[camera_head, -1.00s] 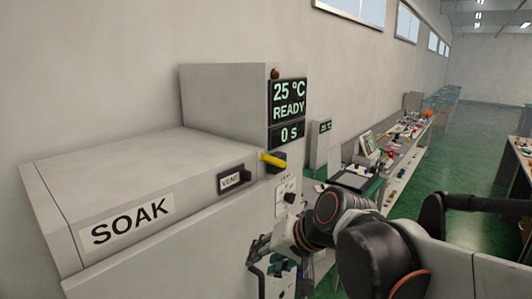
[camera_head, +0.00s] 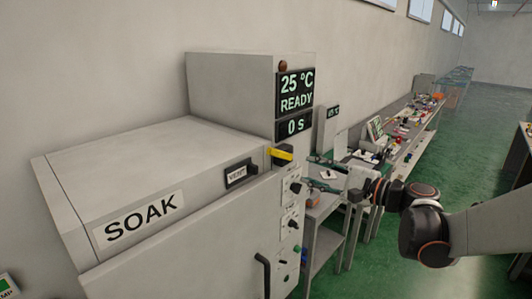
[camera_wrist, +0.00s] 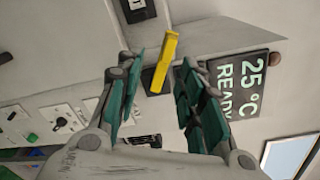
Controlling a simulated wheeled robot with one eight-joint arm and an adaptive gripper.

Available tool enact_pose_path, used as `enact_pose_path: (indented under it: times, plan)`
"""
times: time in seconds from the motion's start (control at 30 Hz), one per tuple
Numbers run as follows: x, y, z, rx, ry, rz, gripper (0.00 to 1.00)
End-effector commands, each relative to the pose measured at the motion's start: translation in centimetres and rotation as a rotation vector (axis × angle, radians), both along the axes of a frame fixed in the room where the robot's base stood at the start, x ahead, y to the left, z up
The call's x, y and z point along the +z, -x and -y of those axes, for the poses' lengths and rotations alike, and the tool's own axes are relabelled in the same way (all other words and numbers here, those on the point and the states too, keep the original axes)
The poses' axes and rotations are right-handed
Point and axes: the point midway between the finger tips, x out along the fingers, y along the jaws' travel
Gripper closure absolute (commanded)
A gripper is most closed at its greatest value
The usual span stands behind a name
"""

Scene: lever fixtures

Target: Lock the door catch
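The door catch is a yellow lever (camera_head: 279,153) on a dark mount at the upper front corner of the grey SOAK chamber (camera_head: 170,165), below the display. In the wrist view the yellow lever (camera_wrist: 165,62) lies ahead, between the two finger lines and beyond the tips. My gripper (camera_head: 308,172) is just right of the lever in the head view, with its fingers apart and pointing at the chamber front. In the wrist view my gripper (camera_wrist: 158,75) is open with green pads and nothing between them. It appears apart from the lever.
A black VENT slider (camera_head: 241,174) sits left of the lever. A display (camera_head: 295,90) reads 25 °C, READY, 0 S. Knobs (camera_head: 293,222) and a black door handle (camera_head: 263,275) lie below. A cluttered bench (camera_head: 400,140) runs along the wall. Green floor is open at right.

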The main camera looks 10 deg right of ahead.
Motion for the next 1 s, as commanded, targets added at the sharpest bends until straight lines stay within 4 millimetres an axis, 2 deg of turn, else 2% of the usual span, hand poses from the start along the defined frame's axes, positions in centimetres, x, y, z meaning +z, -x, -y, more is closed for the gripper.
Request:
enact_pose_path:
  times: [0.03,0.17,0.37,0.7,1.0]
  plan:
    - [0.3,0.1,0.8,-0.011,-0.025,0.009,0.65]
    - [0.6,-0.1,1.1,-0.017,-0.053,0.017,0.65]
    - [0.6,-2.2,-0.6,-0.012,-0.052,0.017,0.65]
    - [0.5,-7.6,-4.5,-0.013,-0.051,0.017,0.65]
    - [0.6,-10.5,-6.6,-0.016,-0.05,0.018,0.65]
